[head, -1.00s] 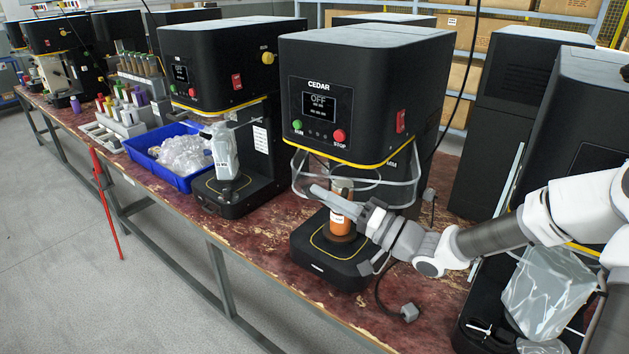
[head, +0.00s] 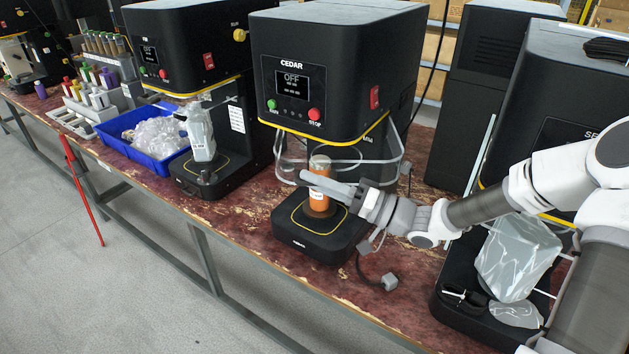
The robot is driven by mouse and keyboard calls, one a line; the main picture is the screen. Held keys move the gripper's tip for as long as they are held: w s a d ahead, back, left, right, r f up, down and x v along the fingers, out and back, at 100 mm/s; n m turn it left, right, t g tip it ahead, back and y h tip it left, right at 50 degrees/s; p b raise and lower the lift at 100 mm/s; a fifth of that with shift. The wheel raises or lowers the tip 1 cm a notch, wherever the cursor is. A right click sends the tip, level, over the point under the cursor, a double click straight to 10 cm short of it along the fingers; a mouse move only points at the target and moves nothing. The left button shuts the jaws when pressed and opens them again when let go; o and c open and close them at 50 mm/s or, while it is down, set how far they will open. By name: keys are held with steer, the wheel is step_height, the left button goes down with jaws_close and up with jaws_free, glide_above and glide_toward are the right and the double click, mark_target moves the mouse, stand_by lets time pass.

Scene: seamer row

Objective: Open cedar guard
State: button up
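The Cedar machine (head: 345,75) is a black seamer with a CEDAR label and a screen reading OFF. Its clear guard (head: 396,165) hangs below the yellow-edged head, around the upper part of an orange jar (head: 319,199). The jar stands upright on the black base plate. My gripper (head: 325,187) reaches in from the right, its grey fingers pointing left across the front of the jar, at the guard's lower edge. The fingers overlap in this view, so I cannot tell their gap or whether they touch the guard.
A neighbouring seamer (head: 185,45) with a bagged item stands to the left, beside a blue bin (head: 125,142) of clear parts. Another machine (head: 565,90) with a plastic-wrapped item stands right. A cable plug (head: 389,281) lies on the worn red bench (head: 330,285).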

steer(key=v, duration=0.7)
steer(key=shift+d, duration=0.25)
steer(key=shift+f, duration=0.15)
